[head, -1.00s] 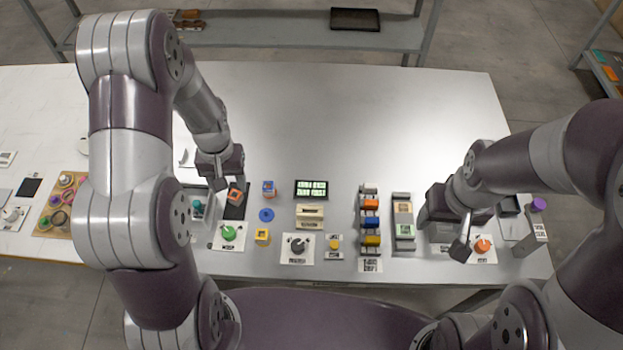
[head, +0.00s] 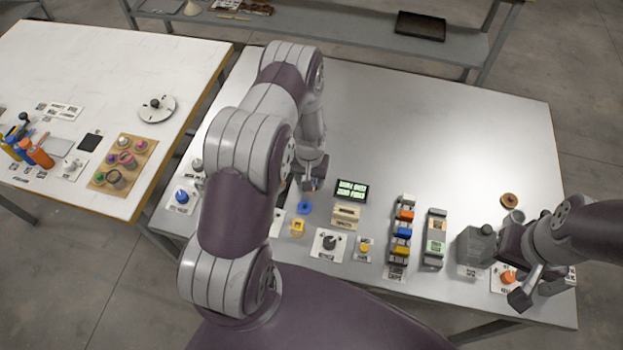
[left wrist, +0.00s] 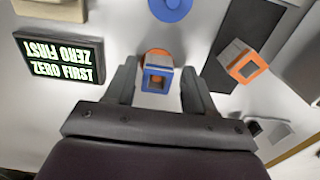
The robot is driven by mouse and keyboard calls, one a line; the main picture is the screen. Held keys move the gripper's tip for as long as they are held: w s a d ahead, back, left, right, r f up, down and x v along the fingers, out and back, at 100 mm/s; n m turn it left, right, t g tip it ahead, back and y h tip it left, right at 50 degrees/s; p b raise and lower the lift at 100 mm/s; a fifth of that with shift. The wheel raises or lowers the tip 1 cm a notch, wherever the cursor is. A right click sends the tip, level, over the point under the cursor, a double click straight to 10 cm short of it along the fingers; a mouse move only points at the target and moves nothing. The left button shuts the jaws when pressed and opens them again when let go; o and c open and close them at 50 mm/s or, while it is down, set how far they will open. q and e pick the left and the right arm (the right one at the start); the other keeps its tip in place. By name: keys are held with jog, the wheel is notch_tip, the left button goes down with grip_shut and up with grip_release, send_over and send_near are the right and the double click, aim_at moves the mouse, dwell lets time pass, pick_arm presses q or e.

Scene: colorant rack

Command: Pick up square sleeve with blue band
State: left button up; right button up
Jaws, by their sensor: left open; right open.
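The square sleeve with the blue band (left wrist: 157,79) stands between the fingers of my left gripper (left wrist: 160,88) in the left wrist view. A gap shows beside each finger, and an orange patch shows at the sleeve's far side. In the head view my left gripper (head: 313,180) is over the sleeve's spot behind the blue disc, and hides the sleeve. It is open. My right gripper (head: 526,291) is open at the right front of the table, close to an orange knob (head: 508,278).
In the left wrist view an orange-banded sleeve (left wrist: 244,63) lies on a dark mat (left wrist: 240,30), right of my gripper. A blue disc (left wrist: 170,8) and a lit sign (left wrist: 60,58) are near. A yellow sleeve (head: 298,228) stands in front. The table's rear (head: 430,120) is clear.

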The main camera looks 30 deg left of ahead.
pick_arm(q)
jog(key=shift+w+a+f, duration=0.1)
jog(key=shift+f, duration=0.1)
jog(key=c, duration=0.9)
